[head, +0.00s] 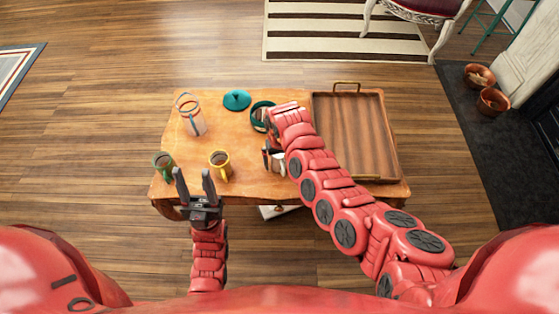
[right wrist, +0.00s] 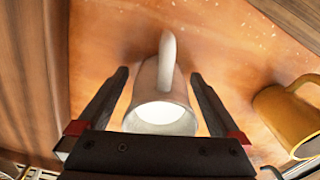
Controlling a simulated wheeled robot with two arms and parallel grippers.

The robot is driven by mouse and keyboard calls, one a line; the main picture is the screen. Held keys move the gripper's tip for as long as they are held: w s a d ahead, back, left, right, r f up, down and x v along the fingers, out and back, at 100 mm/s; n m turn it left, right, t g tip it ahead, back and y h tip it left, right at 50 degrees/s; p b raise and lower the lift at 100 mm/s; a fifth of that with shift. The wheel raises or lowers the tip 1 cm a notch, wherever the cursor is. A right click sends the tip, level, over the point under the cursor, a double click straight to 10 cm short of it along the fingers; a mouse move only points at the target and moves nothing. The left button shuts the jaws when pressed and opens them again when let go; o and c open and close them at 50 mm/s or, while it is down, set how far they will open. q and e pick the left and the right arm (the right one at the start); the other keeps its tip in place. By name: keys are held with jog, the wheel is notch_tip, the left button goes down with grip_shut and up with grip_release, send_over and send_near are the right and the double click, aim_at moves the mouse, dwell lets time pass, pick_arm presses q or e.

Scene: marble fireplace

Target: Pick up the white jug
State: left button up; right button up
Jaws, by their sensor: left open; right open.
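The white jug (head: 278,163) stands on the small wooden table, near its front middle and partly hidden by my right arm in the head view. In the right wrist view the jug (right wrist: 158,92) shows its pale open mouth toward the gripper base and its handle pointing away. My right gripper (right wrist: 159,75) is open, with one finger on each side of the jug and a visible gap at each side. In the head view the right gripper (head: 268,150) is mostly hidden behind its own arm. My left gripper (head: 194,184) is open and empty at the table's front left edge.
A yellow mug (head: 220,163) stands left of the jug, and a green mug (head: 164,164) near the left corner. A clear pitcher (head: 191,117), a teal lid (head: 237,99) and a teal-green vessel (head: 260,113) are farther back. An empty wooden tray (head: 358,130) fills the right side.

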grip_shut()
dwell(0.5)
jog(key=shift+r, duration=0.1)
